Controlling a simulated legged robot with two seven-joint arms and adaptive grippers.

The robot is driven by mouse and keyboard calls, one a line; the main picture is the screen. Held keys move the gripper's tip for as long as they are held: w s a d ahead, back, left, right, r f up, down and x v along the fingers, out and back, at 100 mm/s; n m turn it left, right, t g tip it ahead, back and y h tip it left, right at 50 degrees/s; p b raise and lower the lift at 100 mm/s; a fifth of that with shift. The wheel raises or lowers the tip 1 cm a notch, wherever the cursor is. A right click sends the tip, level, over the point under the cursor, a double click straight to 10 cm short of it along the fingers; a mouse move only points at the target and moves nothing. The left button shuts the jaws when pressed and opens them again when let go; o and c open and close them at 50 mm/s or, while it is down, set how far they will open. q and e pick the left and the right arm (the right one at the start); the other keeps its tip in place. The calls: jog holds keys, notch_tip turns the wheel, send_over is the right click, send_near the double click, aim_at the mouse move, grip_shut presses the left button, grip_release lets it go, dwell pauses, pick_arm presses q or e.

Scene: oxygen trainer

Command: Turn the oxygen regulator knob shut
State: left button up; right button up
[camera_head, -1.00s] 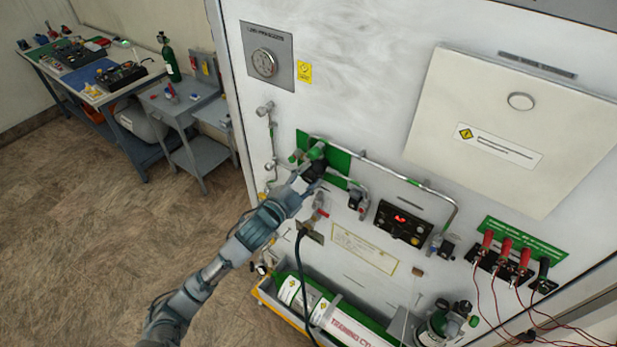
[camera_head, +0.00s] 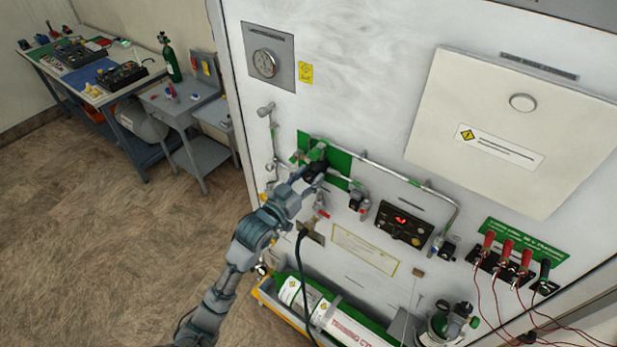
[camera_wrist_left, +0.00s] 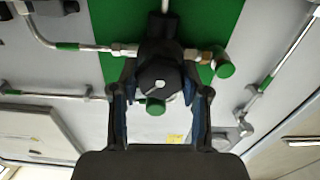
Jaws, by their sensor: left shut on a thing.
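The oxygen regulator knob (camera_wrist_left: 160,82) is a dark round knob with a small pale centre, in the middle of the left wrist view. It sits on a valve in front of a green plate (camera_head: 341,163) on the white panel. My left gripper (camera_head: 314,173) is at the knob, its two fingers on either side; it also shows in the left wrist view (camera_wrist_left: 160,108). It is shut on the knob. In the head view the gripper hides most of the knob. My right gripper is not in view.
Metal pipes (camera_head: 400,175) run along the panel around the valve. A black display box (camera_head: 403,222) and red clips (camera_head: 497,253) are to the right. A lying cylinder (camera_head: 345,320) is below. Workbenches (camera_head: 85,75) stand far left, with open floor between.

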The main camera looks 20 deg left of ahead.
pick_arm(q)
jog(key=n, duration=0.2)
jog(key=f+n, duration=0.1)
jog(key=n, duration=0.1)
jog(key=shift+n, duration=2.2)
jog(key=o, duration=1.1)
jog(key=shift+o, duration=0.2)
jog(key=shift+w+r, duration=0.1)
jog(key=shift+r, duration=0.05)
jog(key=shift+r, duration=0.1)
jog(key=v, duration=0.7)
